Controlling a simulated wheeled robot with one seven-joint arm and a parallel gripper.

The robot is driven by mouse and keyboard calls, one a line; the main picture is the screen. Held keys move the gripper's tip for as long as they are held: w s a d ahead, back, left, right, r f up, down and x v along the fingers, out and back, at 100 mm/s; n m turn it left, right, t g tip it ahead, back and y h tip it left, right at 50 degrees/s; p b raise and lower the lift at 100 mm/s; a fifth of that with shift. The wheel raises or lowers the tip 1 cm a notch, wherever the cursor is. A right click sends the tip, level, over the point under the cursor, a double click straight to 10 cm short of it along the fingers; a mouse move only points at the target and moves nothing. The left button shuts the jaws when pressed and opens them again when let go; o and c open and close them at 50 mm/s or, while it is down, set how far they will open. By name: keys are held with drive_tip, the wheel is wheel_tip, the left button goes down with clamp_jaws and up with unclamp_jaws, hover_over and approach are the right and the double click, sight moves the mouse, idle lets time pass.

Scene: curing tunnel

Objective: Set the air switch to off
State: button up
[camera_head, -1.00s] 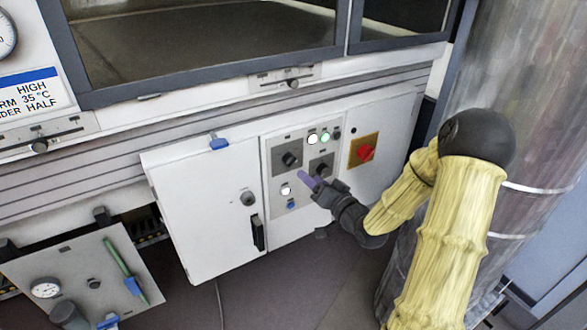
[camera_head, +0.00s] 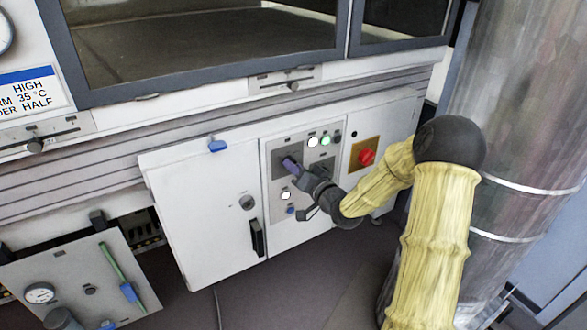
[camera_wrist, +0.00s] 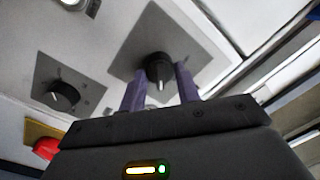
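Two black rotary knobs sit on grey plates on the white cabinet's control panel (camera_head: 276,205). No label marking one as the air switch is readable. My gripper (camera_head: 291,165) is at the left knob's plate (camera_head: 279,150), and its purple fingers cover much of that knob. In the wrist view this knob (camera_wrist: 158,67) lies between the two fingertips of my gripper (camera_wrist: 160,75). Its white pointer mark points down in that picture. The fingers are apart, one on each side; contact is unclear. The other knob (camera_wrist: 60,96) is to the left in the wrist view, its white mark slanted.
A red button (camera_head: 366,157) on a yellow plate is right of the knobs. A blue latch (camera_head: 217,146) tops the cabinet door. A metal column (camera_head: 500,130) stands close on the right.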

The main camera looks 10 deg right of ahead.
drive_tip(key=shift+a, duration=0.15)
drive_tip(key=shift+c, duration=1.2)
drive_tip(key=shift+n, duration=0.6)
drive_tip(key=shift+a+r+n+h+b, duration=0.1)
drive_tip(key=shift+n+h+b, duration=0.15)
drive_tip(key=shift+n+b, duration=2.25)
drive_tip(key=shift+a+r+n+h+b, duration=0.15)
drive_tip(key=shift+n+b, duration=1.4)
drive_tip(key=shift+n, duration=1.95)
drive_tip(key=shift+a+n+h+b, duration=0.1)
drive_tip(key=shift+n+h+b, duration=0.2)
drive_tip(key=shift+n+b, duration=2.2)
drive_tip(key=shift+n+p, duration=0.45)
drive_tip(key=shift+n, duration=0.15)
drive_tip(key=shift+d, duration=0.1)
